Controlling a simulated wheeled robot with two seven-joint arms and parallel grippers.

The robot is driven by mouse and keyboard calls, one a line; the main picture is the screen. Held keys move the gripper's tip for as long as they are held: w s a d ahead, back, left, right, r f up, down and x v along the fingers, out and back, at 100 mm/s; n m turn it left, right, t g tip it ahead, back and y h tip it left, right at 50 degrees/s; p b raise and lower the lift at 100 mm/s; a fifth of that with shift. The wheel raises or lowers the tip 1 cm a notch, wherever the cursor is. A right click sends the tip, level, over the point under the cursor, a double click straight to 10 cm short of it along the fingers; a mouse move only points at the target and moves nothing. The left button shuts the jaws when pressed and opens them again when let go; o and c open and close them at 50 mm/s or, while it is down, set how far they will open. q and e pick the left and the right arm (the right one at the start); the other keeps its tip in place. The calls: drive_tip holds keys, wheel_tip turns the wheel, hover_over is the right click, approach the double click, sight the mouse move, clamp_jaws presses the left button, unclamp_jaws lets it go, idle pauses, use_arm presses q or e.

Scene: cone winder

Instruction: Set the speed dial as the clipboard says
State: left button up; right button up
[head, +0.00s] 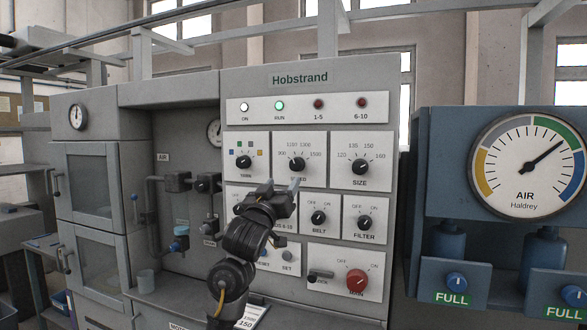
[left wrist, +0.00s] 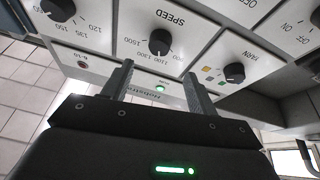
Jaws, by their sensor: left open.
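The SPEED dial (head: 298,163) is a black knob on a white plate marked 900 to 1500. It shows upside down in the left wrist view (left wrist: 160,42). Its white mark points roughly towards the top of the scale, near 1100 and 1300; the exact setting is unclear. My left gripper (head: 293,187) is open and empty, just below and in front of the dial in the head view. Its two fingers (left wrist: 158,85) frame the space before the dial without touching it. A white sheet (head: 250,317), perhaps the clipboard, shows "150" at the bottom, partly hidden by my arm.
BELT (head: 318,217) and FILTER (head: 364,222) knobs and a red MAIN knob (head: 356,280) lie below. The RUN lamp (head: 279,105) glows green. An air gauge (head: 530,165) stands at right.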

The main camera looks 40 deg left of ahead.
sight(295, 166)
use_arm(q)
drive_tip(key=p+x, duration=0.3)
drive_tip(key=x, duration=0.5)
drive_tip(key=shift+w+a+r, duration=0.1)
drive_tip(key=shift+w+r, duration=0.15)
drive_tip(key=shift+w, duration=0.05)
drive_tip(key=shift+w+a+r, duration=0.1)
drive_tip(key=shift+w+a, duration=0.1)
drive_tip(key=shift+w, duration=0.45)
drive_tip(key=shift+c, duration=0.3)
drive_tip(key=c, duration=0.9)
